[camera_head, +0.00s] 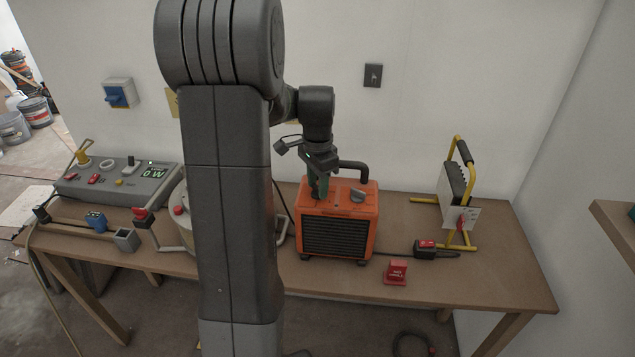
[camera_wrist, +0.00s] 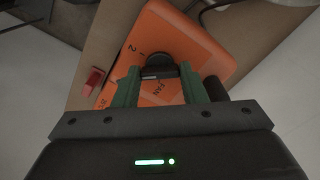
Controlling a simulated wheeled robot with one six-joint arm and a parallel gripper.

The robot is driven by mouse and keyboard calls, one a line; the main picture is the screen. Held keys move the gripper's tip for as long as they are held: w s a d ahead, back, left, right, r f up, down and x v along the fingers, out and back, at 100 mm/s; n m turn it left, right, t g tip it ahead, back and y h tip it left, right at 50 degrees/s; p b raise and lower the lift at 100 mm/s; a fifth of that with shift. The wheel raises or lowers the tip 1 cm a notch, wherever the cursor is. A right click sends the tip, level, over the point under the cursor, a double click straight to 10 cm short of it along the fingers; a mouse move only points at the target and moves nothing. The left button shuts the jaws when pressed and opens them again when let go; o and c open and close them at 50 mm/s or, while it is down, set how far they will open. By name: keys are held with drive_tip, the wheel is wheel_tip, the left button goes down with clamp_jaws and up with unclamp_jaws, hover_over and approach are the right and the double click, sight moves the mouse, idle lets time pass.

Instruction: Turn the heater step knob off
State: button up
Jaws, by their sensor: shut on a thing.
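The orange heater (camera_head: 365,225) stands upright on the bench, with a dark front grille and knobs on its top. My gripper (camera_head: 320,196) reaches down onto the left part of the heater's top. In the wrist view, the green fingers of my gripper (camera_wrist: 159,72) are shut on a dark knob (camera_wrist: 159,60), one finger on each side. The marks "2" and "FAN" show on the orange top (camera_wrist: 205,55) around this knob. The fingers hide part of it, and I cannot read its pointer setting. A second dark knob (camera_head: 357,195) sits to the right, clear of the fingers.
A black handle (camera_head: 353,165) rises behind the knobs, close to my gripper. A work light on a yellow stand (camera_head: 458,140) is farther right. A grey meter box (camera_head: 110,190) reads 0 W.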

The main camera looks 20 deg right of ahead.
drive_tip(key=n, duration=1.4)
drive_tip(key=shift+n, duration=0.4)
drive_tip(key=n, duration=0.3)
drive_tip(key=shift+n, duration=0.3)
drive_tip(key=n, duration=0.3)
drive_tip(key=shift+n, duration=0.3)
drive_tip(key=n, duration=0.6)
drive_tip(key=shift+n, duration=0.4)
drive_tip(key=o, duration=1)
